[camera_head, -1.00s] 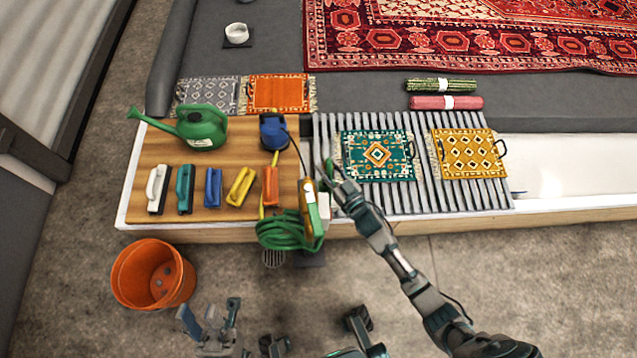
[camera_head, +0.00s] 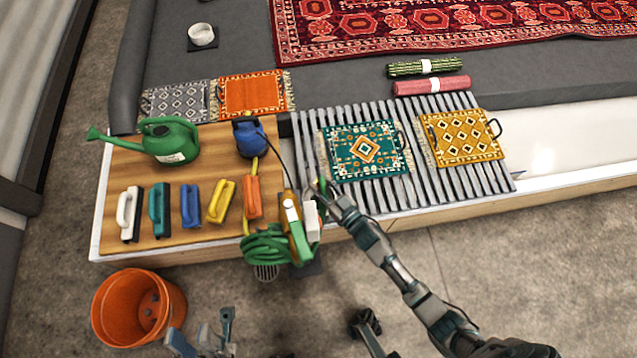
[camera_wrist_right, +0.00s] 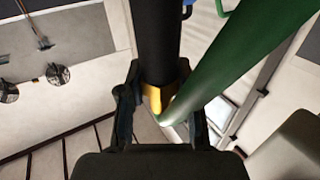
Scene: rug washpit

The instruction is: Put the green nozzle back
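My right gripper (camera_head: 318,190) is beside the slatted rack's front left corner. In the right wrist view, its two fingers (camera_wrist_right: 160,105) sit on either side of a black tube (camera_wrist_right: 155,40) with a brass-coloured collar, joined to a green hose (camera_wrist_right: 235,60). I take this for the green nozzle; a bit of green (camera_head: 321,184) shows at the fingers in the head view, and the rest is hidden. A coiled green hose (camera_head: 262,246) hangs at the table's front edge, beside a yellow and green holder (camera_head: 294,222). My left gripper (camera_head: 203,338) is low at the bottom, fingers apart and empty.
Several coloured brushes (camera_head: 190,206), a green watering can (camera_head: 168,142) and a blue container (camera_head: 250,138) stand on the wooden board. Small rugs (camera_head: 366,150) lie on the slatted rack (camera_head: 312,150). An orange bucket (camera_head: 138,310) stands on the floor.

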